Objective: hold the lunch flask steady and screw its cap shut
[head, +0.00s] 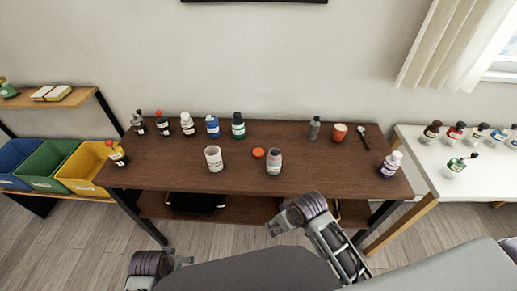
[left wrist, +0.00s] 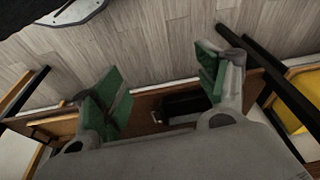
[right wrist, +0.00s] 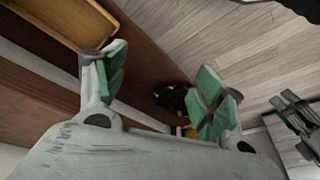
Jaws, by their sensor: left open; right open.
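A grey flask with a pale label (head: 274,164) stands upright on the brown table (head: 330,180), near the middle of its front half. An orange cap (head: 258,153) lies on the table just left of the flask, apart from it. My right gripper (head: 277,226) is in front of the table's front edge, open and empty; its green pads show apart in the right wrist view (right wrist: 164,88). My left gripper (head: 184,261) is low at the bottom left, clear of the table, open and empty in the left wrist view (left wrist: 162,86). Neither wrist view shows the flask or cap.
A white cup (head: 214,160) stands left of the flask. Several bottles (head: 188,125) line the back left. A grey bottle (head: 314,128), an orange cup (head: 339,132) and a spoon (head: 362,137) are at back right. A purple-labelled bottle (head: 389,165) stands at the right end.

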